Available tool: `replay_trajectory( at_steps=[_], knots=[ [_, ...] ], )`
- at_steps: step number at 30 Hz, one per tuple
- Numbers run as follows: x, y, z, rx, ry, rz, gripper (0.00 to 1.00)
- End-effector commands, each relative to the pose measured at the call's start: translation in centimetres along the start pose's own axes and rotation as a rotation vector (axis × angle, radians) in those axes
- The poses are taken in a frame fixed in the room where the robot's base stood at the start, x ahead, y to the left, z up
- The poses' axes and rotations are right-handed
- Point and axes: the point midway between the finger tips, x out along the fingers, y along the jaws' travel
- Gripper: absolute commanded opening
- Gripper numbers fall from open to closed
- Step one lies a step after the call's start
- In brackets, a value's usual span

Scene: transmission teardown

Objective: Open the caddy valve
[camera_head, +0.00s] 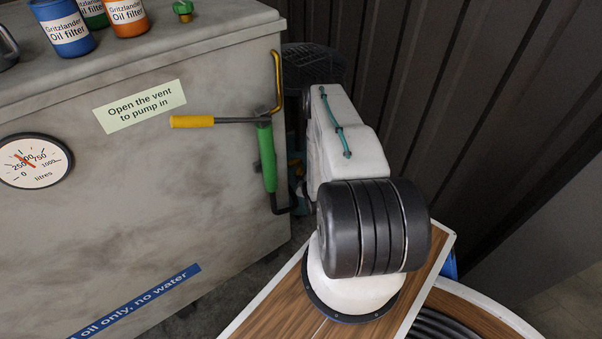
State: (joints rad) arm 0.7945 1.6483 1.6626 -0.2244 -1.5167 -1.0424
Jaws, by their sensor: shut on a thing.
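A lever with a yellow grip (192,122) and a dark rod sits on a green valve-like body (266,157) at the right edge of a grey tank (190,220). The lever lies roughly level and points left. A bent brass pipe (277,80) rises above the green body, and a dark pipe bends away below it. I cannot tell whether this is the caddy valve. Small blue and yellow parts show between the tank and my white arm, mostly hidden. My arm reaches away behind its own links, and my gripper does not show.
Blue (62,28) and orange (127,17) oil filter cans and a small green fitting (183,10) stand on the tank top. A dial (35,160) is on the tank's front. A dark ribbed wall (480,90) closes the right side. Floor shows narrowly below the tank.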

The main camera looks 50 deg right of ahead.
Motion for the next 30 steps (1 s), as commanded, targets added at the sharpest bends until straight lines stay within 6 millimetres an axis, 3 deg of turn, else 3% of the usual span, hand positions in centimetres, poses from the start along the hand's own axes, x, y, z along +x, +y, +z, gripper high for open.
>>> replay_trajectory(
  at_steps=[15,30],
  knots=[
    [-0.04,-0.03,0.09,-0.406,-0.002,0.17,0.19],
    [-0.01,0.01,0.08,-0.566,-0.001,0.235,0.19]
  ],
)
